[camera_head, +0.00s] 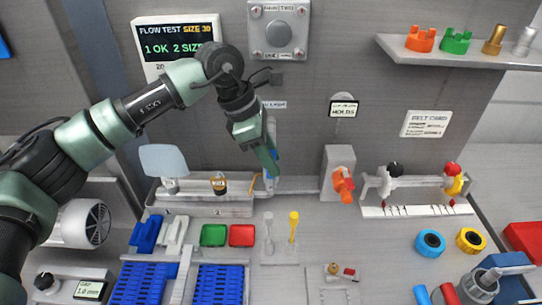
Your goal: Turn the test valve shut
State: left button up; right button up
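My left gripper (270,160) reaches in from the upper left and points down at the back panel. Its teal finger is in front of a small blue part (274,154) on a pale upright pipe (269,184), which looks like the test valve. The finger hides most of this part, so I cannot tell whether they touch, how the handle is turned, or whether the fingers are open or shut. An orange handle (343,185) sits on a grey block (339,160) to the right. My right gripper is not in view.
A flow test screen (178,42) reads "1 OK 2 SIZE". A shallow grey trough (205,207) stands below the arm. Green (213,235) and red (242,235) trays and blue racks (145,281) lie in front. A shelf (460,55) projects at upper right.

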pick_arm(q)
grip_shut()
jog(key=shift+r, duration=0.1)
dwell(1.2)
